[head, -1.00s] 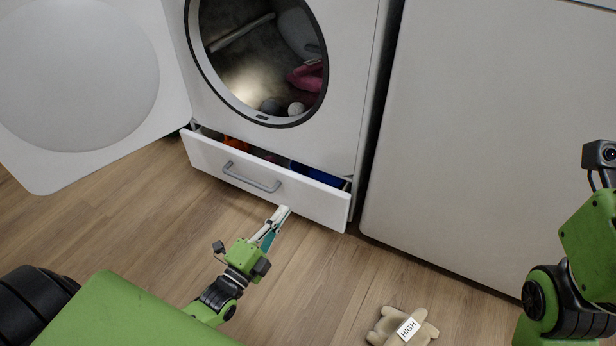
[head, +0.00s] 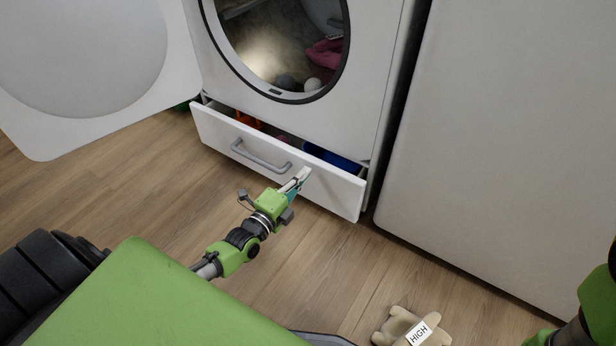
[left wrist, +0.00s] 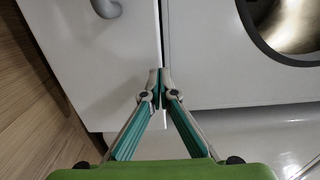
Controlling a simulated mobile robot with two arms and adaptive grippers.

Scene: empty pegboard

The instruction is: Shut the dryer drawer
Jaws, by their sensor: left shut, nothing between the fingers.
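The dryer drawer (head: 215,130) is a white front with a grey bar handle (head: 260,157), pulled part-way out below the round dryer opening. Orange and blue items show inside it. My left gripper (head: 303,174) is shut and empty, with its fingertips at the drawer front, right of the handle. In the left wrist view, the fingertips (left wrist: 160,76) overlap the drawer front's (left wrist: 90,65) edge; I cannot tell if they touch it. My right gripper is out of view.
The dryer door (head: 90,60) hangs wide open at the left. A white appliance (head: 500,150) stands at the right. A beige plush toy with a HIGH label (head: 400,325) lies on the wood floor. Pink cloth (head: 328,53) and balls lie inside the drum.

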